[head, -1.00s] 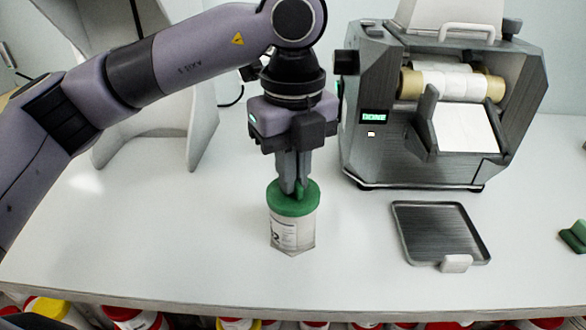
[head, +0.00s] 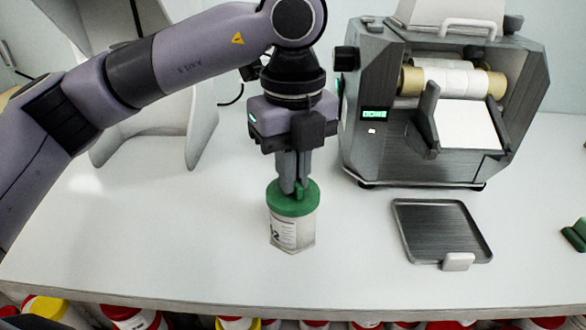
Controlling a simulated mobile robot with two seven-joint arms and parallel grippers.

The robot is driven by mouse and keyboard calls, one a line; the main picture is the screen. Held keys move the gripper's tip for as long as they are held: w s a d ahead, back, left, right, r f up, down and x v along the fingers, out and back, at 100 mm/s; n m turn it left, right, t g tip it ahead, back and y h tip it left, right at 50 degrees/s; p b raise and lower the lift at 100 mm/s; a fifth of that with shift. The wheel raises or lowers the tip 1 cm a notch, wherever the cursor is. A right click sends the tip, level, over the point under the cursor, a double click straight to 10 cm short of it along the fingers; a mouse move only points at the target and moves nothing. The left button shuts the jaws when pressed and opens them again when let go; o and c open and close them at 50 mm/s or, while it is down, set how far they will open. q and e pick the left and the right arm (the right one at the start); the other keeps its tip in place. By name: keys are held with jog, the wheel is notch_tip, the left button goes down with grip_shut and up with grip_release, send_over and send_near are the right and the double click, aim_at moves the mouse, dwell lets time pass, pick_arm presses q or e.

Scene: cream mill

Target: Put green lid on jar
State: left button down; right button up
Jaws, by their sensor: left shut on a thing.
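A white jar (head: 292,232) with a printed label stands upright on the white table, left of the dark tray. The green lid (head: 292,203) sits on top of the jar's mouth and looks about level. My left gripper (head: 293,190) points straight down above the jar, shut on the small knob of the green lid. The knob is mostly hidden between the fingers. Whether the lid is fully seated cannot be told from this view. My right gripper is not in view.
A grey mill machine (head: 440,110) with rollers stands at the back right. A dark square tray (head: 440,228) with a white tab lies in front of it. A green object (head: 574,236) is at the right edge. Several jars with coloured lids are below the table's front edge.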

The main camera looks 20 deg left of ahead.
pick_arm(q)
jog(key=shift+f, duration=0.15)
jog(key=c, duration=0.7)
grip_release()
jog(key=shift+r+p, duration=1.4)
jog(key=shift+r, duration=0.9)
grip_shut()
dwell(0.4)
